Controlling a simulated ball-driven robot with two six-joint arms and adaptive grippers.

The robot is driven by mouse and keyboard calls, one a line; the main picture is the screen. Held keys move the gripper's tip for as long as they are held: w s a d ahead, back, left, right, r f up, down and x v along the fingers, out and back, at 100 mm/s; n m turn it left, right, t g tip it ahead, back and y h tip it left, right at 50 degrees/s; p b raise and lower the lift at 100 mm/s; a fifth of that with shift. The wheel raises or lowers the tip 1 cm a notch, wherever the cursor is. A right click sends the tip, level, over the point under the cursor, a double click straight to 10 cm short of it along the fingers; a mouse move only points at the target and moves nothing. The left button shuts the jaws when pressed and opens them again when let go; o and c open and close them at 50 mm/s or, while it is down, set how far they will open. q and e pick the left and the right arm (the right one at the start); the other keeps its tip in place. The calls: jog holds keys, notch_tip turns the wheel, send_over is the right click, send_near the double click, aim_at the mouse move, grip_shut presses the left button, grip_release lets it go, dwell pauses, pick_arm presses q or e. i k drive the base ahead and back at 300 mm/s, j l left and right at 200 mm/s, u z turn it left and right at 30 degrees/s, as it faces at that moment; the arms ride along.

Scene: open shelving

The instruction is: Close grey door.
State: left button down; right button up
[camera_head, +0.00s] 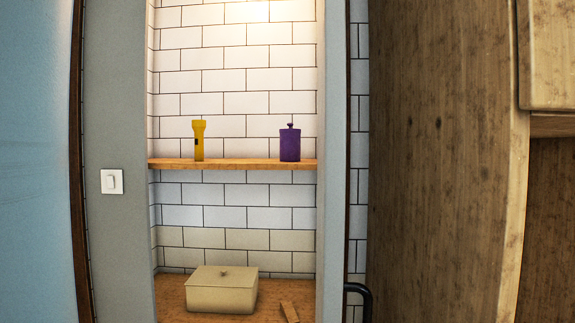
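No grey door can be picked out for certain. A flat blue-grey panel (35,160) fills the left edge, with a dark brown edge strip beside it; I cannot tell whether it is a door or a wall. A grey wall (115,250) with a white switch (111,181) flanks the left of an open tiled niche. A narrow grey upright (333,160) flanks its right. A black curved bar (365,296), like a handle, shows at the bottom right of the niche; what it belongs to is unclear. Neither of my grippers is in view.
In the niche, a wooden shelf (235,164) holds a yellow flashlight (198,142) and a purple canister (290,145). A large brown wooden cabinet (440,160) blocks the right.

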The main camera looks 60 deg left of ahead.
aim_at(332, 59)
jog(key=i+l+u, duration=0.1)
jog(key=u, duration=0.35)
jog(key=i+l+u, duration=0.2)
jog(key=u, duration=0.25)
jog(key=i+l+u, duration=0.1)
jog(key=u, duration=0.4)
jog(key=l+u, duration=0.3)
jog(key=u, duration=0.15)
jog(key=l+u, duration=0.25)
jog(key=u, duration=0.2)
